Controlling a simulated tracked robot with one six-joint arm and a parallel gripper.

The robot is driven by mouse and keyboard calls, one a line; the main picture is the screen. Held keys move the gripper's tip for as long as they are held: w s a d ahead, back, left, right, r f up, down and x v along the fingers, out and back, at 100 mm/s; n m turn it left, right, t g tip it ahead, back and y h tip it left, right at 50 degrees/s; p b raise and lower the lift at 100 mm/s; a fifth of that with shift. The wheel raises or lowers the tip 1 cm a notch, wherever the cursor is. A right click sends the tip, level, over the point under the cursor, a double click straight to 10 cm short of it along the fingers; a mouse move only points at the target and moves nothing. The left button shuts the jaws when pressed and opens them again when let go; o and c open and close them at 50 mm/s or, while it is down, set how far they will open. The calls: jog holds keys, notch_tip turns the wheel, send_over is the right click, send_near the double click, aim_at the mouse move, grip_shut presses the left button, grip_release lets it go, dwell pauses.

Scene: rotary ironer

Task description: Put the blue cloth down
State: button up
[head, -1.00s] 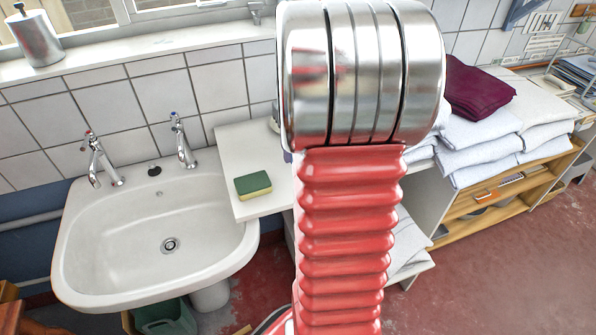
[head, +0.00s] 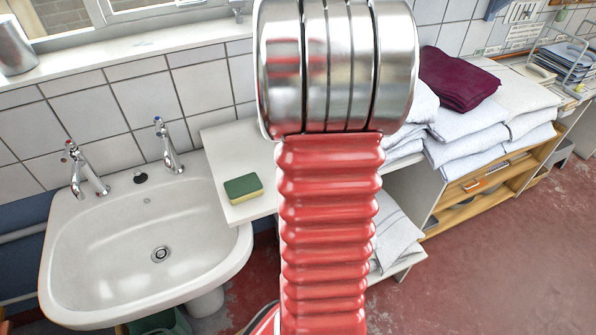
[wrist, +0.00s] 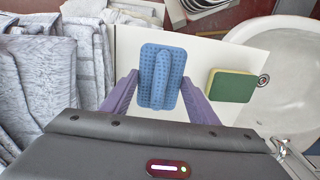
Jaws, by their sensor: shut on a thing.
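The blue cloth (wrist: 160,96) is a small dotted piece with a raised fold down its middle, seen in the wrist view. My gripper (wrist: 158,77) has two purple fingers, one on each side of the cloth, and is shut on it. A white worktop (wrist: 213,55) lies behind the cloth in that view; I cannot tell whether the cloth touches it. The same worktop (head: 226,140) shows in the head view beside the sink. There, my arm hides the gripper and the cloth.
A green and yellow sponge (head: 243,188) lies on the worktop, right of the cloth in the wrist view. The white sink (head: 110,245) is at the left. Folded white towels (head: 470,130) with a maroon cloth (head: 458,78) on top stand at the right.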

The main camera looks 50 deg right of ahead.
jog(key=shift+f, duration=1)
jog(key=shift+f, duration=1.85)
jog(key=shift+f, duration=0.15)
jog(key=o, duration=0.9)
jog(key=shift+o, duration=0.2)
notch_tip(320, 180, up, 12)
jog(key=shift+r, duration=0.1)
